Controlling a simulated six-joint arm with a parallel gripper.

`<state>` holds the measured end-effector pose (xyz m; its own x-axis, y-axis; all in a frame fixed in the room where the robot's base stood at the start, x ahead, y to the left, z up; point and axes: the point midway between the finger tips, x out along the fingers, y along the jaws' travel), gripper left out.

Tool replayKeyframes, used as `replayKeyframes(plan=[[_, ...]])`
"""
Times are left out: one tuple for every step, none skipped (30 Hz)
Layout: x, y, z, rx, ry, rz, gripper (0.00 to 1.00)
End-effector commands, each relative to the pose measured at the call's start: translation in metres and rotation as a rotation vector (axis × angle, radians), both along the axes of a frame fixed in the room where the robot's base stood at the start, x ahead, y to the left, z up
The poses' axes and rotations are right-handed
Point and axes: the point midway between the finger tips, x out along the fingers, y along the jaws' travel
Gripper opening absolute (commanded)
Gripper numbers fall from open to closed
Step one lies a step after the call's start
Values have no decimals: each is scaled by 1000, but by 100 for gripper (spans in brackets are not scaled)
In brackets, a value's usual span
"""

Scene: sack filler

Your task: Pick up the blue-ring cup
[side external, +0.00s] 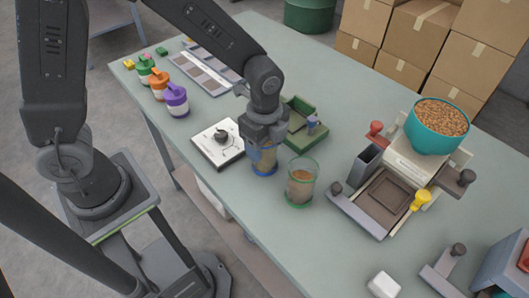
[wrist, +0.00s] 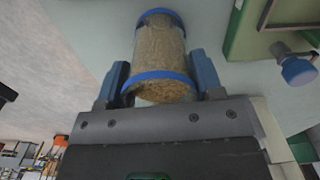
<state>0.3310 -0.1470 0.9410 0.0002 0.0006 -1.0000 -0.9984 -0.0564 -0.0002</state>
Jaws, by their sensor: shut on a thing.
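The blue-ring cup (side external: 264,160) is a clear cup with grain-like brown contents and blue rings at its rim and base. It is near the middle of the table in the side view. My gripper (side external: 266,142) is above and around it, shut on it. In the wrist view the cup (wrist: 161,55) sits between the two blue-grey fingers of my gripper (wrist: 160,82). I cannot tell whether its base touches the table. The gripper hides part of the cup in the side view.
A green-ring cup (side external: 301,184) with brown contents stands close to the right. A white panel with a black knob (side external: 220,141) is to the left. A green tray-like fixture (side external: 303,122) is behind. A machine with a teal grain bowl (side external: 437,126) is at right.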

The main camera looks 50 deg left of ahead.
Motion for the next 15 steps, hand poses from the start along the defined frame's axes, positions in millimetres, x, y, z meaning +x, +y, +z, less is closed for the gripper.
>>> replayKeyframes(plan=[[0,0,0,0,0,0,40],[0,0,0,0,0,0,37],[0,0,0,0,-1,0,37],[0,0,0,0,-1,0,37],[0,0,0,0,-1,0,37],[0,0,0,0,-1,0,37],[0,0,0,0,-1,0,37],[0,0,0,0,-1,0,37],[0,0,1,0,-1,0,37],[0,0,1,-1,-1,0,37],[0,0,2,-1,-1,0,37],[0,0,4,-1,-2,0,37],[1,0,6,-1,-2,0,37],[1,0,8,-1,-3,0,37],[1,0,12,-2,-4,0,37]])
